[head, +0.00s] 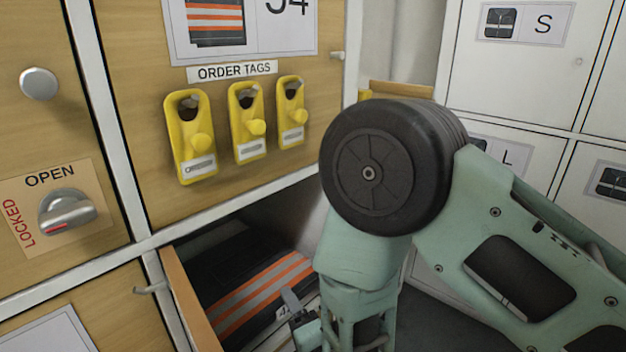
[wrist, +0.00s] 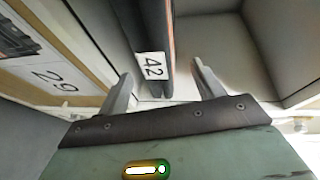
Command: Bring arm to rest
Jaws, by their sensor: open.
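My green arm with its black round joint fills the middle and right of the head view. Between and beyond the fingers is a folded dark garment with an orange stripe (wrist: 150,35) and a white label reading 42.
Yellow order-tag holders (head: 190,140) hang on the wooden cabinet front. A grey knob (head: 68,212) sits between OPEN and LOCKED, left. White lockers marked S and L (head: 530,75) stand right. A card reading 29 (wrist: 55,78) shows at the wrist view's left.

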